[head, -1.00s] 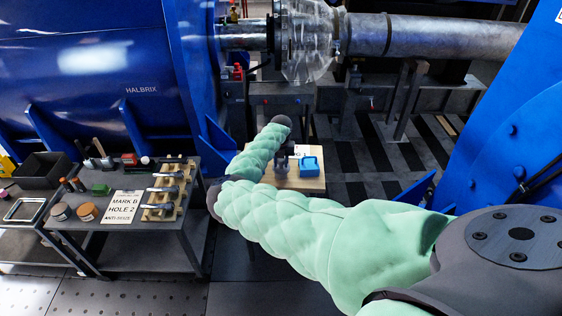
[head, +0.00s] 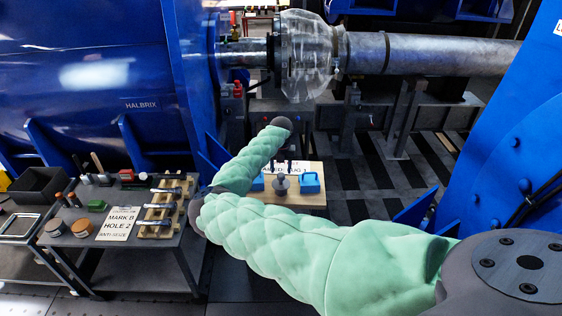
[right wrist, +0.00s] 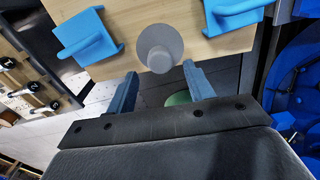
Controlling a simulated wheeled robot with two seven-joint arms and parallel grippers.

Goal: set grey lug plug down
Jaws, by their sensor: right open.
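The grey lug plug (head: 281,185) stands on a small wooden-topped stand (head: 305,201), between two blue blocks. In the right wrist view the plug (right wrist: 160,48) shows as a round grey disc with a smaller knob on it, near the wood's edge. My left gripper is out of view.
Blue blocks flank the plug, one at left (right wrist: 86,40) and one at right (right wrist: 234,12) in the right wrist view. A label card (head: 305,167) lies behind the plug. A grey tool cart (head: 125,240) stands left; a steel shaft (head: 430,54) runs above.

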